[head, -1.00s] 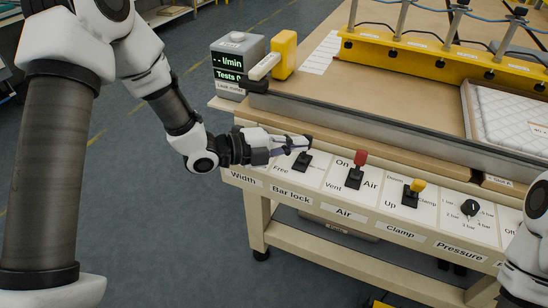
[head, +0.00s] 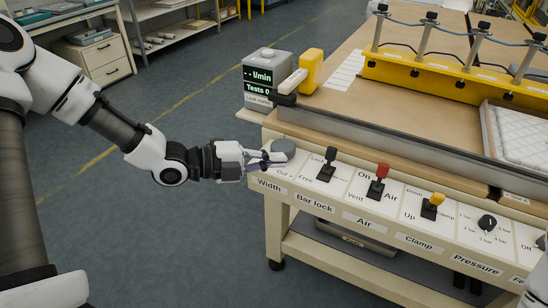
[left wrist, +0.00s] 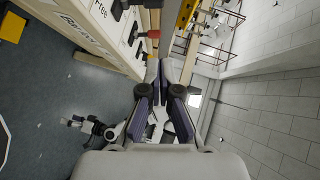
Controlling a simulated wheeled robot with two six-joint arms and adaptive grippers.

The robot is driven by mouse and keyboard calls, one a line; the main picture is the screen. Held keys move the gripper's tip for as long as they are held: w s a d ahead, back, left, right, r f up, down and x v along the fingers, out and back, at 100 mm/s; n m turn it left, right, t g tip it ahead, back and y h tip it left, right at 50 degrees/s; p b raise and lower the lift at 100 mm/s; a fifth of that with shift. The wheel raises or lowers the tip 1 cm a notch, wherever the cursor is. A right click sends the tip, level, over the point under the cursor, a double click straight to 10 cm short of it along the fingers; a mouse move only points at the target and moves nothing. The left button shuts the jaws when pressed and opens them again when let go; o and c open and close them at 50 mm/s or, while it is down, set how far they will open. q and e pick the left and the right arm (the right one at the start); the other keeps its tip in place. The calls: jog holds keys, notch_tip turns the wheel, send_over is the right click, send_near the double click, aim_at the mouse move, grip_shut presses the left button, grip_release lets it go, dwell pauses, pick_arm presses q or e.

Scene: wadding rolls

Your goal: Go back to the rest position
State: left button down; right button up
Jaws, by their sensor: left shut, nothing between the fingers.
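My left gripper (head: 272,158) is shut and empty at the left end of the bench's sloped control panel (head: 342,185), in front of a grey rounded knob (head: 284,147) by the Width label. I cannot tell whether it touches the knob. In the left wrist view its fingers (left wrist: 165,75) point up the picture, with the panel at upper left. My right arm shows only as a white piece at the right edge of the head view; its gripper is out of view.
The panel carries a black bar lock lever (head: 328,163), a red air lever (head: 378,180), a yellow clamp lever (head: 433,205) and a pressure dial (head: 487,222). A grey meter box (head: 267,77) stands at the bench corner. Open floor (head: 190,110) lies left of the bench.

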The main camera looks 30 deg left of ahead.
dwell(0.4)
pick_arm(q)
jog(key=s+d+f+n+g+y+p, duration=0.2)
jog(key=s+d+f+n+g+p, duration=0.15)
jog(key=s+f, duration=0.45)
jog(key=s+d+f+n+g+y+p, duration=0.2)
jog(key=s+f+g+y+p, duration=0.25)
jog(key=f, duration=0.65)
jog(key=s+a+f+n+g+y, duration=0.1)
jog(key=s+a+f+n+y, duration=0.1)
jog(key=s+n, duration=0.4)
jog(key=s+a+f+n+g+y+p, duration=0.1)
jog(key=s+a+f+n+y, duration=0.2)
jog(key=s+n, duration=0.4)
jog(key=a+f+n, duration=0.1)
jog(key=a+n, duration=0.1)
jog(key=n, duration=0.5)
jog(key=shift+a+f+g, duration=0.15)
jog(key=shift+a+g, duration=0.05)
jog(key=shift+g, duration=0.1)
